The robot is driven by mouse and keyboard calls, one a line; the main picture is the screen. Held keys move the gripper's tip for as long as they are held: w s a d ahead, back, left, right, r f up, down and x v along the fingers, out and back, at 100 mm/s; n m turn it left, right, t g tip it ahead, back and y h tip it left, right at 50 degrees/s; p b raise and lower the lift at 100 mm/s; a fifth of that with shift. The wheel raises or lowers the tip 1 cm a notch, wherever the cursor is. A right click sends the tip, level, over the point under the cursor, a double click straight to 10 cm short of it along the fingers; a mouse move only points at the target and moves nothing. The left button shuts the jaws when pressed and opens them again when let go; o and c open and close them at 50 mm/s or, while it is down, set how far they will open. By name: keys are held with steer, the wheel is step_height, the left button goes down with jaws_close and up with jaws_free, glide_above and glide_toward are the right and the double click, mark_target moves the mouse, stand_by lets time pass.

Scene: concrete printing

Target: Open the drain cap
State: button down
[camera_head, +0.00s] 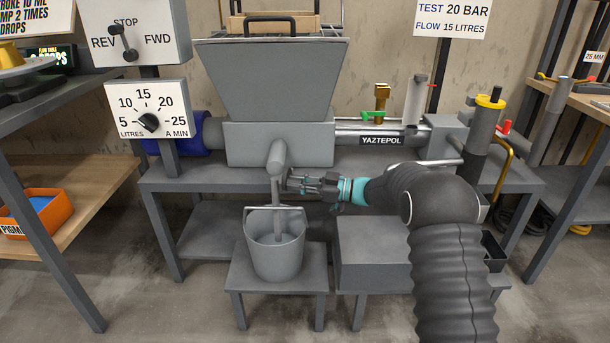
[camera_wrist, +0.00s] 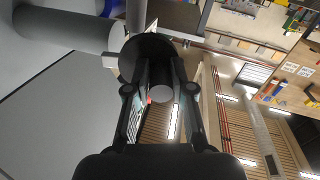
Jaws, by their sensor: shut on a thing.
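The drain pipe (camera_head: 277,155) juts out from the base of the grey hopper unit. A grey vertical strand (camera_head: 277,192) runs from its end down to the bucket (camera_head: 276,258); I cannot tell whether it is flowing material or a rod. My gripper (camera_head: 300,182) is just right of the strand, below the pipe end, pointing left. In the wrist view, my fingers (camera_wrist: 160,78) are shut on a stub of a dark round piece (camera_wrist: 143,52), which looks like the drain cap. The pipe (camera_wrist: 70,32) shows beside it. Whether the cap still touches the pipe is unclear.
The bucket stands on a low stool (camera_head: 262,278) under the pipe. A grey bench (camera_head: 370,178) carries the hopper (camera_head: 270,80). A grey box (camera_head: 372,258) stands right of the stool, below my arm. A REV/STOP/FWD panel (camera_head: 130,32) and a dial panel (camera_head: 147,112) are at left.

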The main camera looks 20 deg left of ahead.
steer(key=shift+r+n+g, duration=0.1)
steer(key=shift+n+g, duration=0.3)
steer(key=shift+g, duration=0.2)
steer(key=shift+d, duration=0.15)
steer(key=c, duration=1)
jaws_free()
steer(key=shift+w+d, duration=0.1)
step_height(320, 180, up, 10)
